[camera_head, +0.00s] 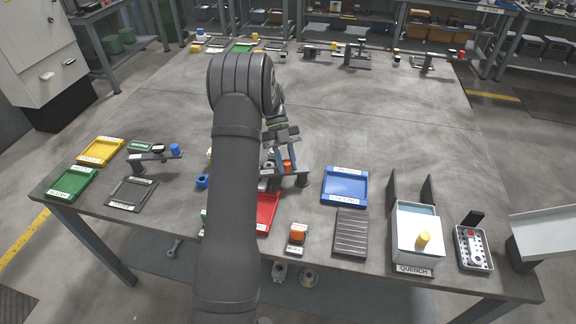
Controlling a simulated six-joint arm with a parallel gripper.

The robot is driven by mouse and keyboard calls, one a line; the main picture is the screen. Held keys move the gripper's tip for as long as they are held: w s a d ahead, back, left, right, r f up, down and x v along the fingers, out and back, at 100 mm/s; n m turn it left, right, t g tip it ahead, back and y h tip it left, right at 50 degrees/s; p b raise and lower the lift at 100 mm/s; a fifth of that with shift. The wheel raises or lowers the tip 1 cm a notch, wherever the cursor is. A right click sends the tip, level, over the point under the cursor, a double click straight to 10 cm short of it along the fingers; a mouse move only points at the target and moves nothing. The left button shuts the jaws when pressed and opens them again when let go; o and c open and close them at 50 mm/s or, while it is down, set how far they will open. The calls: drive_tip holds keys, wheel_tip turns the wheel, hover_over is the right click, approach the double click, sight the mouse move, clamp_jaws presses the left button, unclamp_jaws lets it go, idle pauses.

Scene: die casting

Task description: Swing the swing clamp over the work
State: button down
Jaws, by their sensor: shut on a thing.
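My gripper (285,167) points down near the middle of the bench, just right of my arm. Its fingers are around an orange knob (287,165) on a small dark fixture. This fixture seems to be the swing clamp (302,180), with a short dark post at its right. A round grey metal part (268,166) sits close to the fingers at the left. My arm and fingers hide much of the fixture, so I cannot tell whether the clamp's arm lies over the work.
A red tray (267,212) lies in front, partly behind my arm. A blue tray (345,186) is to the right, with a ribbed dark block (350,232) and the quench tank (416,250) beyond. A blue-knobbed fixture (150,158) stands left.

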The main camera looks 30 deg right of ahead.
drive_tip(key=shift+w+d+m+t+y, duration=0.25)
drive_tip(key=shift+w+m+t+y, duration=0.2)
drive_tip(key=shift+m+y, duration=0.6)
drive_tip(key=shift+m, duration=0.25)
drive_tip(key=c, duration=1.2)
unclamp_jaws()
drive_tip(key=shift+o, duration=0.2)
drive_tip(key=shift+r, duration=0.1)
drive_tip(key=shift+r, duration=0.3)
drive_tip(key=r, duration=0.2)
drive_tip(key=s+r, duration=0.1)
drive_tip(key=r, duration=0.1)
drive_tip(key=shift+d+r, duration=0.1)
drive_tip(key=shift+d, duration=0.15)
drive_tip(key=s+d+r, duration=0.3)
drive_tip(key=s+r, duration=0.3)
drive_tip(key=s, duration=0.4)
